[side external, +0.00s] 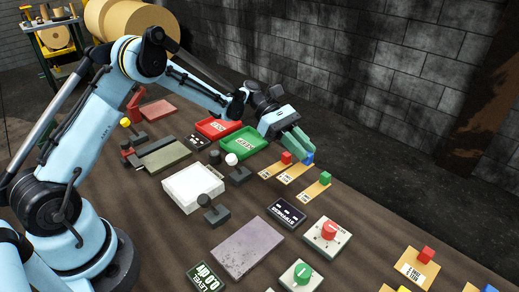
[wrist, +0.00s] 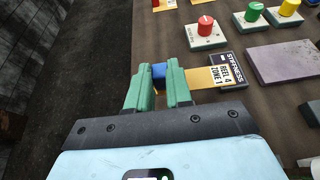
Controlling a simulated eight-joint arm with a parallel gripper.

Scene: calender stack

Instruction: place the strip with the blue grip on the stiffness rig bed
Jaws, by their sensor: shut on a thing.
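My gripper (side external: 304,152) has its green fingers shut on the blue grip (side external: 308,158) of an orange strip (side external: 293,173). In the wrist view my gripper (wrist: 158,84) has the blue grip (wrist: 158,75) between its fingers, and the strip (wrist: 205,77) sticks out to the right, its label reading "REEL 4 ZONE 1". I cannot tell whether the strip touches the table. A black "STIFFNESS" sign (side external: 287,211) lies nearer the camera. A mauve-grey flat plate (side external: 248,248) lies bare beside it; it also shows in the wrist view (wrist: 290,62).
Strips with a red grip (side external: 286,157) and a green grip (side external: 325,178) lie on either side. A red-knob box (side external: 328,237) and a green-knob box (side external: 301,275) stand near the plate. Red (side external: 218,127) and green (side external: 244,142) trays and a white block (side external: 192,187) are farther left.

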